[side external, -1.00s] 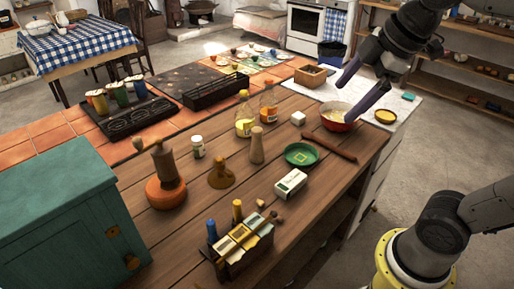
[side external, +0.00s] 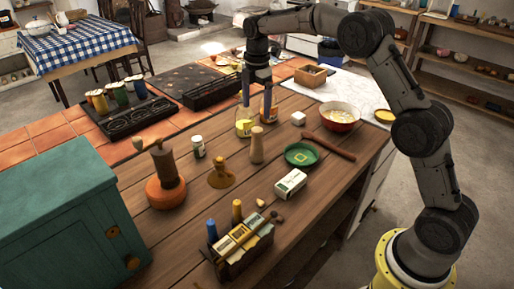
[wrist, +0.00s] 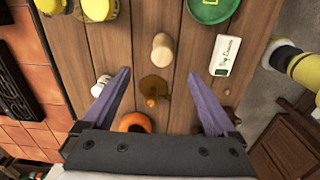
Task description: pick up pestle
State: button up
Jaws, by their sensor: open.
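A pale wooden upright piece (side external: 257,146), the most pestle-like thing, stands on the wooden counter; in the wrist view its rounded top (wrist: 161,52) shows beyond the fingertips. A darker brown piece with a broad foot and knob (side external: 221,177) stands to its left and nearer the side camera; it shows between my fingers in the wrist view (wrist: 153,88). I cannot tell for sure which is the pestle. My gripper (side external: 256,99) is open and empty, its purple fingers pointing down above the counter. In the wrist view the gripper (wrist: 158,75) spans both pieces without touching them.
Two yellow bottles (side external: 244,125) stand behind the pale piece. An orange round object (side external: 164,193) with a brown cylinder, a white jar (side external: 198,147), a green dish (side external: 301,155), a white box (side external: 291,184) and a rolling pin (side external: 330,147) stand or lie around.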

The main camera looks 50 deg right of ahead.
aim_at(257, 144)
notch_tip(257, 144, down, 15)
jog(key=shift+d+f, duration=0.1)
jog(key=shift+d, duration=0.05)
dwell(0.5)
grip_shut()
dwell(0.5)
